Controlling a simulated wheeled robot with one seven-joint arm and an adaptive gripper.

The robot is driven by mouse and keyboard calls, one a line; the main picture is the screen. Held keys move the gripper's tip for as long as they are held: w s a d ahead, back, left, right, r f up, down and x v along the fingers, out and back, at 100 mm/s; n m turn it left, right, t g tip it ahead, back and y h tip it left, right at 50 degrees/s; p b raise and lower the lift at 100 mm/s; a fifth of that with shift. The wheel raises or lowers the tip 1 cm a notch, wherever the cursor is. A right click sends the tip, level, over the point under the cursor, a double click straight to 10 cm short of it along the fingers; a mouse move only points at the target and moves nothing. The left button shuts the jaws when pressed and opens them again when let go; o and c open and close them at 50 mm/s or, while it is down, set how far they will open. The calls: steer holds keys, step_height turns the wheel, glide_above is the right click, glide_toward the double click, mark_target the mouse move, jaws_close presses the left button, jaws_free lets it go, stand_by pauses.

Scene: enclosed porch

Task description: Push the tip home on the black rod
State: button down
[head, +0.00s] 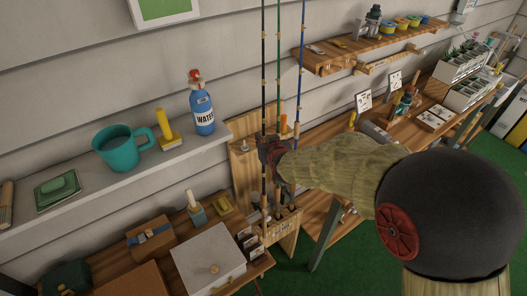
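The black rod (263,60) stands nearly upright and is the leftmost of three rods. Its upper end runs out of the top of the head view, so its tip is hidden. A green rod (279,60) and a blue rod (299,60) stand to its right. My gripper (266,148) is at the rods, around the middle of their visible length, and overlaps the black rod. I cannot tell whether its fingers touch or close on the rod. The rods' lower ends go down into a wooden rack (242,165).
A grey shelf (85,200) on the left bears a teal mug (122,148), a yellow-handled tool (166,128) and a blue water bottle (202,108). A white box (208,262) is below. A wooden wall shelf (330,62) is close right of the rods. A workbench (330,120) stands behind my arm.

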steer(key=shift+s+f+b, duration=0.1)
steer(key=shift+f+b, duration=0.35)
steer(key=shift+f, duration=0.05)
steer(key=c, duration=1.7)
jaws_free()
steer(key=shift+o, duration=0.2)
steer(key=o, duration=0.6)
steer(key=shift+s+d+r+p, duration=0.2)
steer(key=shift+s+r+p, duration=0.1)
steer(key=shift+s+r, duration=0.4)
steer(key=shift+s+d+r+p, duration=0.15)
steer(key=shift+s+r+p, duration=0.15)
steer(key=shift+s+r, duration=0.45)
steer(key=shift+s+d+r+p, duration=0.2)
steer(key=shift+s+r+p, duration=0.1)
steer(key=shift+s+r, duration=0.4)
